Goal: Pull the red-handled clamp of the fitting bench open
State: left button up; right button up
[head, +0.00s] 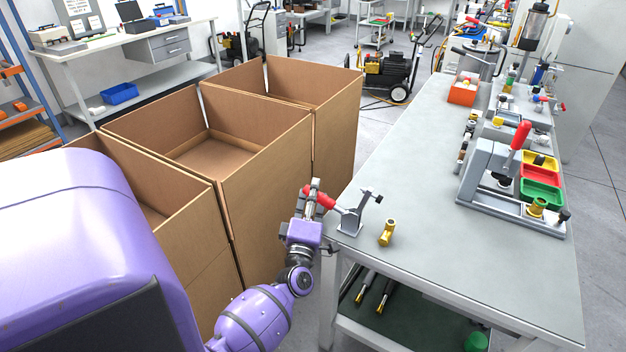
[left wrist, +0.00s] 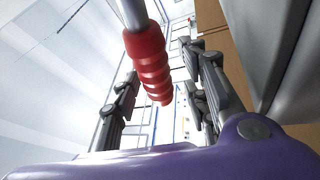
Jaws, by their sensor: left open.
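The red-handled clamp (head: 349,217) is mounted at the near left corner of the grey bench. Its red handle (head: 320,197) points out to the left, past the bench edge. My left gripper (head: 314,190) is at the handle, with its arm coming up from below. In the left wrist view, the ribbed red handle (left wrist: 150,68) on its metal rod lies in front of the open fingers (left wrist: 160,105), one finger on each side. Whether a finger touches it I cannot tell. My right gripper is not in view.
The grey bench (head: 420,180) holds a brass fitting (head: 387,232) close to the clamp. A second red-handled fixture (head: 520,135) and coloured trays (head: 540,178) stand at the right. Open cardboard boxes (head: 265,165) stand close left of my gripper.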

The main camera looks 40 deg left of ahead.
pick_arm(q)
jog(key=s+d, duration=0.7)
jog(key=s, duration=0.4)
jog(key=shift+d+f, duration=0.15)
jog(key=shift+f, duration=0.05)
jog(key=s+d+f+m+g+h+p, duration=0.1)
jog(key=d+f+m+h, duration=0.35)
jog(key=d+m, duration=0.35)
jog(key=d+f+m+g+h+p, duration=0.1)
jog(key=d+f+m+h+p, duration=0.1)
jog(key=d+f+m+h, duration=0.35)
jog(key=s+d+f+m+g+p, duration=0.1)
jog(key=s+d+m+g, duration=0.1)
jog(key=s, duration=0.6)
jog(key=s+d+f+m+g+h+p, duration=0.1)
jog(key=s+m, duration=0.3)
jog(key=s, duration=0.4)
jog(key=s+d+f+m+g+p, duration=0.3)
jog(key=s+d+g, duration=0.1)
jog(key=s, duration=0.4)
jog(key=shift+m+h, duration=0.35)
jog(key=shift+h, duration=0.05)
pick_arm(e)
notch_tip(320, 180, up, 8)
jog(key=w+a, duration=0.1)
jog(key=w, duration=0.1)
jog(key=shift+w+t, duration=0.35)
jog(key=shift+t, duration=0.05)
